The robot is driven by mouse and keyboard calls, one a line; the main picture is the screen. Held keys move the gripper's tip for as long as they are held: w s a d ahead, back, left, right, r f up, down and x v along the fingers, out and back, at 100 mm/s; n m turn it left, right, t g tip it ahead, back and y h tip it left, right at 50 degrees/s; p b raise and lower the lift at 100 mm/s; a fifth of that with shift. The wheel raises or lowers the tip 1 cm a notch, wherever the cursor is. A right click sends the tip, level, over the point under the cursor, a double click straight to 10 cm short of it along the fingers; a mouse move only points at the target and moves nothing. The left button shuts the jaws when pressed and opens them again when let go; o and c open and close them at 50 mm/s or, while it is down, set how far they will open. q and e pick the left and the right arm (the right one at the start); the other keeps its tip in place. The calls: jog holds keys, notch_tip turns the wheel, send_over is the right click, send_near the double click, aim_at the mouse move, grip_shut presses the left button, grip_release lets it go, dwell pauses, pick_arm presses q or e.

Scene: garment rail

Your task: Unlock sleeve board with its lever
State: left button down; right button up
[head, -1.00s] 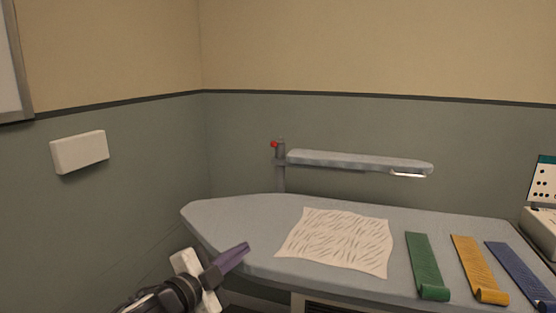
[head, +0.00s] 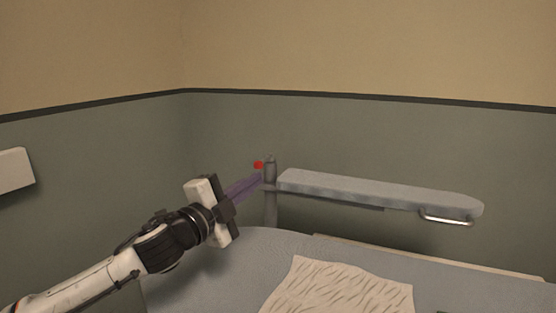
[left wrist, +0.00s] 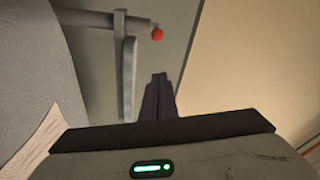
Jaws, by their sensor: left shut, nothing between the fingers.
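The sleeve board (head: 380,194) is a long grey padded board on a post (head: 270,205) at the back of the ironing table. The lever shows as a red knob (head: 258,164) at the post's top left; the knob also shows in the left wrist view (left wrist: 157,35). My left gripper (head: 260,180) is shut and empty, its purple fingers pointing at the post just below the knob in the head view. In the left wrist view the fingertips (left wrist: 159,76) are apart from the knob and the post. My right gripper is not in view.
The grey ironing table (head: 230,265) lies below, with a cream patterned cloth (head: 340,290) on it. A metal loop (head: 446,217) hangs under the board's right end. A white box (head: 14,168) is on the left wall. The air above the board is clear.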

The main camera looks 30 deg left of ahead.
aim_at(264, 160)
pick_arm(q)
jog(key=w+d+r+p, duration=0.1)
jog(key=w+r+p, duration=0.1)
jog(key=w, duration=0.8)
jog(key=a, duration=0.1)
jog(key=a+f, duration=0.1)
jog(key=s+a, duration=0.1)
jog(key=shift+a+f, duration=0.3)
jog(key=shift+f, duration=0.1)
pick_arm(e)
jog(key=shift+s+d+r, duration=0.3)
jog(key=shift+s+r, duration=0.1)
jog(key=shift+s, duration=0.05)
pick_arm(q)
jog(key=shift+a, duration=0.15)
jog(key=shift+a, duration=0.1)
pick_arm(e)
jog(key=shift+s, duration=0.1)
